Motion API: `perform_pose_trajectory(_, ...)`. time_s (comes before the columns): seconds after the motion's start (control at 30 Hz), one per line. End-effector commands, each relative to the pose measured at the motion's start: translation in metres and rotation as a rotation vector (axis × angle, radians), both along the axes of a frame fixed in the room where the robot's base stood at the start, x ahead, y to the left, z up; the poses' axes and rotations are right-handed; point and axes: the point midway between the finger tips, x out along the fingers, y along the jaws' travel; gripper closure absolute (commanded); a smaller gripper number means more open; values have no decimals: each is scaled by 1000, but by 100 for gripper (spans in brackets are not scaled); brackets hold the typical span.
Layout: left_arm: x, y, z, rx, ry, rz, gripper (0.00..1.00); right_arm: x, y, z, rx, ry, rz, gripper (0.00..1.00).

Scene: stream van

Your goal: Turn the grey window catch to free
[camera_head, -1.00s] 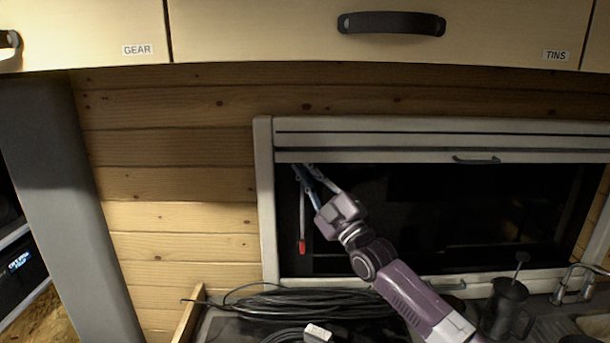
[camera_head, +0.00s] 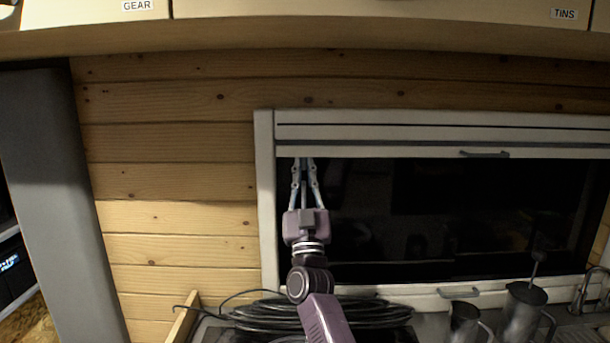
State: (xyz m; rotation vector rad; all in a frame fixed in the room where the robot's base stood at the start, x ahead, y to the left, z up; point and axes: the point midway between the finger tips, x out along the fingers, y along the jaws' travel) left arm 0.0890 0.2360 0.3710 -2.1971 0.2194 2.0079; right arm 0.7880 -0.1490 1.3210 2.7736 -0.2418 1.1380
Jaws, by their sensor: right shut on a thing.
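The window (camera_head: 450,215) has a pale frame and dark glass, with a pale blind or slatted band across its top. My right gripper (camera_head: 304,163) is at its upper left corner, pointing up, with its fingertips just under the band. It is shut on a slim grey piece, the grey window catch (camera_head: 304,185), which shows as a thin upright strip between the fingers. The catch's lower part and its red end are hidden, seemingly behind my gripper and wrist. My left gripper is not in view.
Coiled black cable (camera_head: 370,313) lies on the worktop below the window. A dark jug with a plunger (camera_head: 522,312) and another dark vessel (camera_head: 464,322) stand to the right, by a tap (camera_head: 590,290). Cupboards hang above. The wooden wall (camera_head: 180,220) on the left is clear.

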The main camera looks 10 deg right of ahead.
Motion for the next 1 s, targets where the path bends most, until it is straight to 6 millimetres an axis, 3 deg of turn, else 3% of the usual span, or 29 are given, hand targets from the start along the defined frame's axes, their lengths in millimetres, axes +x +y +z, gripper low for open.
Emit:
perform_pose_trajectory(0.7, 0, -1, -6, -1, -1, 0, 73, 1, 1, -2, 78, -12, 2, 100)
perform_pose_trajectory(0.73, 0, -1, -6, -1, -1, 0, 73, 1, 1, -2, 78, -12, 2, 90)
perform_pose_trajectory(0.8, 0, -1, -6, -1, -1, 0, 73, 1, 1, -2, 78, -12, 2, 83)
perform_pose_trajectory(1.0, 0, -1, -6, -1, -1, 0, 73, 0, 1, -1, 77, -14, 1, 83)
